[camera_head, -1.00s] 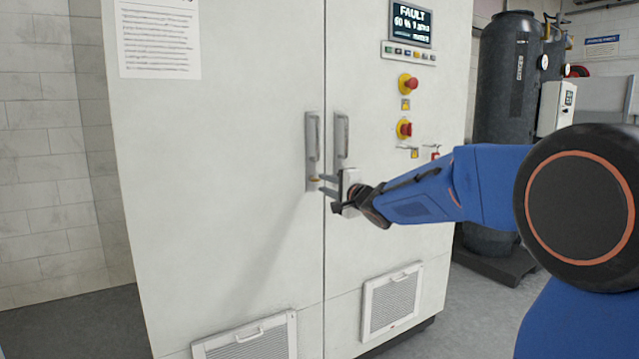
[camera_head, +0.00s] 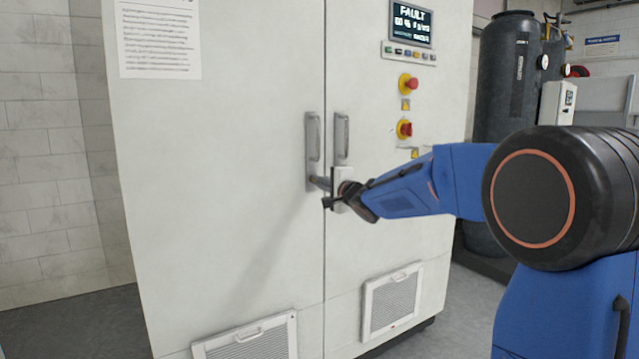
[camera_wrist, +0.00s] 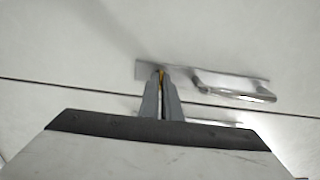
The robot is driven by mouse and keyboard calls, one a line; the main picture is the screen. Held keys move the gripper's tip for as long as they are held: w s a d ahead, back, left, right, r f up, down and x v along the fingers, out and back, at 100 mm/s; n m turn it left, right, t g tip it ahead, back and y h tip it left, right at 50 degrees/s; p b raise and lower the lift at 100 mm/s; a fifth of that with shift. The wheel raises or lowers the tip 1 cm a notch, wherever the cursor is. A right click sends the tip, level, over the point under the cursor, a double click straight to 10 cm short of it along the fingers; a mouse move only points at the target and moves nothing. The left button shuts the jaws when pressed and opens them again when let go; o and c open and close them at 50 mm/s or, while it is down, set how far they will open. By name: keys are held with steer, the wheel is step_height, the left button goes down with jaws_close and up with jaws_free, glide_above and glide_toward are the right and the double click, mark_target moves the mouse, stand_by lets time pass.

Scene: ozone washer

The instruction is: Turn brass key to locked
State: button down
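The brass key shows as a small yellow piece (camera_wrist: 161,73) between my fingertips in the wrist view. It sits at one end of the metal handle plate (camera_wrist: 147,70) on the left cabinet door. In the head view the fingers hide the key, at the bottom of the left handle plate (camera_head: 313,150). My gripper (camera_head: 319,183) reaches in from the right, fingertips at the plate. In the wrist view its two grey fingers (camera_wrist: 161,80) are close together with the key between them, shut on it. Whether the key is turned cannot be read.
The bar handle (camera_wrist: 235,88) stands out beside the fingers. A second handle (camera_head: 341,137) is on the right door, just above my gripper. Red buttons (camera_head: 405,129) and a display (camera_head: 410,24) reading FAULT are higher up.

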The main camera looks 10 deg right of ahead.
steer(key=shift+n, duration=8.9)
steer(key=c, duration=2)
jaws_free()
